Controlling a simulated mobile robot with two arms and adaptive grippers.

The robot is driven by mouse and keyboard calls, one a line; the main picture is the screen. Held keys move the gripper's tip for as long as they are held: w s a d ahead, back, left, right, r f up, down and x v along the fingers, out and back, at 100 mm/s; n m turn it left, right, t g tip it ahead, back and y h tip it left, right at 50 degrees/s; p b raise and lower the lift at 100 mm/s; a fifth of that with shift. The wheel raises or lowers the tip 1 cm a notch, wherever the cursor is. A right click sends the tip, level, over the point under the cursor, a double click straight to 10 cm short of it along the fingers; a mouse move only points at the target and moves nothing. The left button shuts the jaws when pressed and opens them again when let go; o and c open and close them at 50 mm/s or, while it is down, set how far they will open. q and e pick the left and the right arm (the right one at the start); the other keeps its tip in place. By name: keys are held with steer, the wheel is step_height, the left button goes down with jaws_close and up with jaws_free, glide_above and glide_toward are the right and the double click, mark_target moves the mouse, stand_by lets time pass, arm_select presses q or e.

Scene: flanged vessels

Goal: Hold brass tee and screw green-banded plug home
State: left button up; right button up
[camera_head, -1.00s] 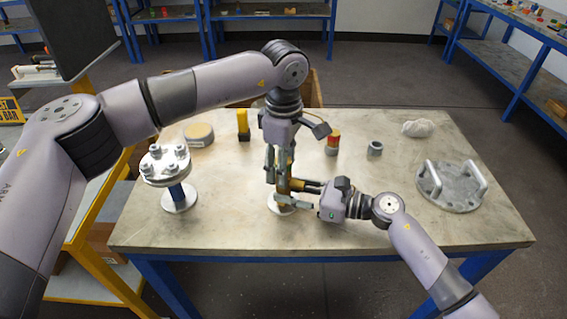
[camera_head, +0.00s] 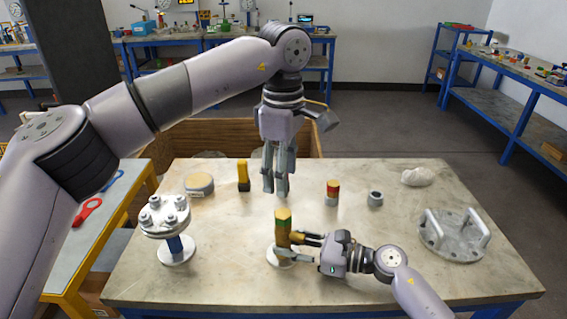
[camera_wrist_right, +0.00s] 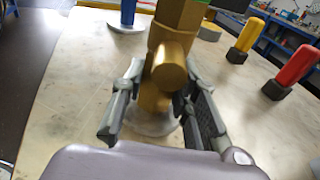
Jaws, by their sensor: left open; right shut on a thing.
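The brass tee (camera_head: 283,241) stands upright on a round pale base (camera_head: 276,258) near the table's front middle. It also shows large in the right wrist view (camera_wrist_right: 170,72), with its side branch facing the camera. The green-banded plug (camera_head: 283,216) sits upright on top of the tee; how deep its thread is cannot be seen. My right gripper (camera_head: 296,247) is shut on the tee from the right, with fingers on both sides of it. My left gripper (camera_head: 276,188) is open and empty, pointing down above the plug and apart from it.
A bolted flange on a blue post (camera_head: 167,222) stands left. A two-handled flange plate (camera_head: 452,236) lies right.

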steer(key=o, duration=1.1)
